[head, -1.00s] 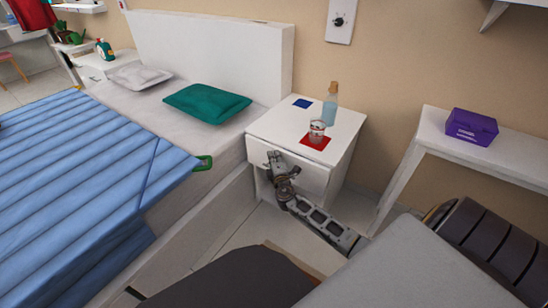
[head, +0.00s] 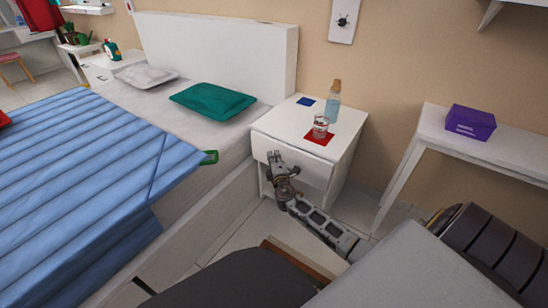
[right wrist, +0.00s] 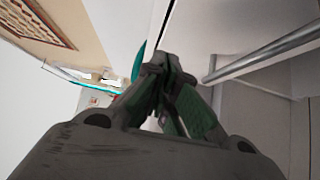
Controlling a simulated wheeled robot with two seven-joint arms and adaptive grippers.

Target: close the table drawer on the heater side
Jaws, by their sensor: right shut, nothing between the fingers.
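The white bedside table (head: 345,125) stands beside the bed, with a drawer front (head: 312,172) facing me below its top. The drawer looks nearly flush with the table; I cannot tell whether a small gap is left. My right gripper (head: 273,156) is shut and empty, in front of the left part of the drawer front. It hides part of that front. The right wrist view shows the closed fingers (right wrist: 165,85) close to a pale surface, with a grey bar (right wrist: 265,55) to their right. My left gripper is not in view.
A glass (head: 320,127) on a red mat and a bottle (head: 333,102) stand on the bedside table. The bed (head: 90,165) with its blue cover lies to the left. A white side table (head: 435,125) with a purple box (head: 470,122) stands at the right.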

